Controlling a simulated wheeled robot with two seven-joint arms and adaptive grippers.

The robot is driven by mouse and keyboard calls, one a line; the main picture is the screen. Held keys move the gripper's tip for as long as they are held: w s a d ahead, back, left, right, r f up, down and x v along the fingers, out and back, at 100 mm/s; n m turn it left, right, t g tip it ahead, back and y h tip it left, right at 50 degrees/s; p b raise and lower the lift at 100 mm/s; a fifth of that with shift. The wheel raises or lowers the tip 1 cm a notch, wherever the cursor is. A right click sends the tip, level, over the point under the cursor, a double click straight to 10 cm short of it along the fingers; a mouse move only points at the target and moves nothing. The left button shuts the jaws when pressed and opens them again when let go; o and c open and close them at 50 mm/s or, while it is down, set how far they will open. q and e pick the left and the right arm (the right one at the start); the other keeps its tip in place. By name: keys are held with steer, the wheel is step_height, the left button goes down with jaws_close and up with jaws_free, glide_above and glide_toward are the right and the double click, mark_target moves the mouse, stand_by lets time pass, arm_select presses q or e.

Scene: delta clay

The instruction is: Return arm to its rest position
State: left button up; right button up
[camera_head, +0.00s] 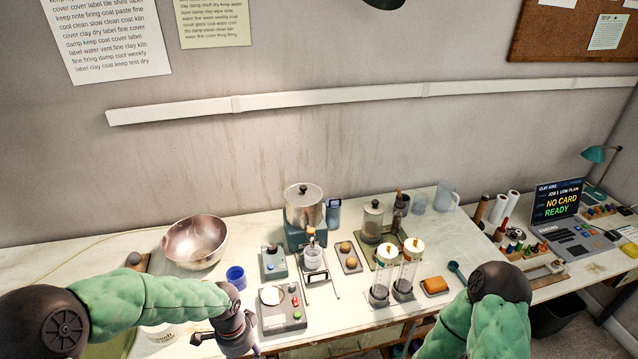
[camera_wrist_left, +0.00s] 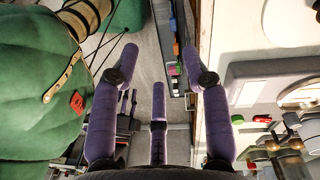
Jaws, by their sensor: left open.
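My left arm (camera_head: 150,300) enters from the lower left in green padding. Its purple gripper (camera_head: 232,335) hangs at the front edge of the table, left of the grey button box. In the left wrist view the gripper (camera_wrist_left: 160,55) has its purple fingers spread apart, with nothing between them and floor visible beyond. My right arm (camera_head: 490,310) shows as a green, bent section at the lower right. Its gripper is out of the picture.
The grey button box (camera_head: 283,309) lies close to my left gripper. The table's back left is fairly clear.

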arm_select(q)
steer(key=s+d+f+n+h+b, duration=0.1)
steer(key=s+d+f+n, duration=0.1)
steer(key=f, duration=0.6)
steer(key=s+d+f+n+h+b, duration=0.1)
steer(key=s+d+f+n+b, duration=0.1)
steer(key=s+f+n, duration=0.3)
steer(key=s+d+f+n+t+h+b, duration=0.1)
steer(key=s+d+f+n+b, duration=0.1)
steer(key=f+n, duration=0.5)
step_height(320, 180, down, 5)
steer(key=shift+s+d+r, duration=0.1)
steer(key=shift+s+d, duration=0.8)
steer(key=shift+d, duration=0.35)
